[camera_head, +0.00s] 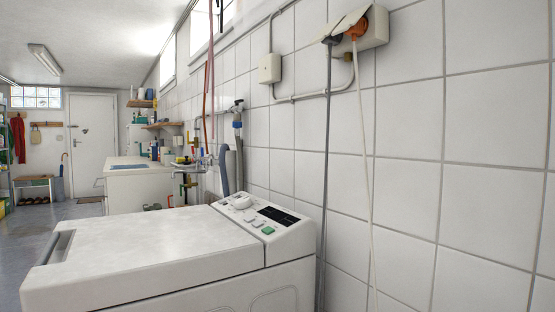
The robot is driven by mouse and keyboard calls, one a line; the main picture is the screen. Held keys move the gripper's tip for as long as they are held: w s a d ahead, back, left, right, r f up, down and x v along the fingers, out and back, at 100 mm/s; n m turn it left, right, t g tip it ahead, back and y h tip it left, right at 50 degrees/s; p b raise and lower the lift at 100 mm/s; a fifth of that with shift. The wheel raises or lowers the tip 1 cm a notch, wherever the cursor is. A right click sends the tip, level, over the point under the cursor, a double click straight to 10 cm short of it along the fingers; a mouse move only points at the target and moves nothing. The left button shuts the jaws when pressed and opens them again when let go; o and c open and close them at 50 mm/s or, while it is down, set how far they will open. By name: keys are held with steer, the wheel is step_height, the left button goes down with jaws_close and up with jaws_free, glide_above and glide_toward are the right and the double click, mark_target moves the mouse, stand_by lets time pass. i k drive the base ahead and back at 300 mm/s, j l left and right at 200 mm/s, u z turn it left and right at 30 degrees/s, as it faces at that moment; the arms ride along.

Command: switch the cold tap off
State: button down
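A grey metal tap or valve (237,106) sits on the tiled wall beyond the washing machine, with a blue-grey hose running down below it. Farther back, small taps or fittings show above a wall basin (187,166), near red and yellow pipe parts. They are too small to tell which is the cold tap or whether it is on. My gripper is not in view.
A white top-loading washing machine (145,240) fills the foreground against the wall. Cables hang from a wall socket box (372,28) at its right. A white counter (130,180) stands farther back. Grey floor (55,216) is open at the left.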

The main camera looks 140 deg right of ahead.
mark_target(203, 162)
steer(key=z, duration=4.5)
steer(key=k+j, duration=0.1)
steer(key=j, duration=0.5)
steer(key=i+j, duration=0.1)
steer(key=j, duration=0.45)
steer(key=i+j+z, duration=0.15)
steer(key=j, duration=1)
steer(key=i+j+z, duration=0.1)
steer(key=i+j, duration=0.45)
steer(key=i+j+z, duration=0.1)
steer(key=i+j, duration=0.4)
steer(key=i+j+z, duration=0.1)
steer(key=i+j, duration=0.4)
steer(key=j, duration=0.2)
steer(key=i+j+z, duration=0.15)
steer(key=i, duration=1.55)
steer(key=l, duration=0.1)
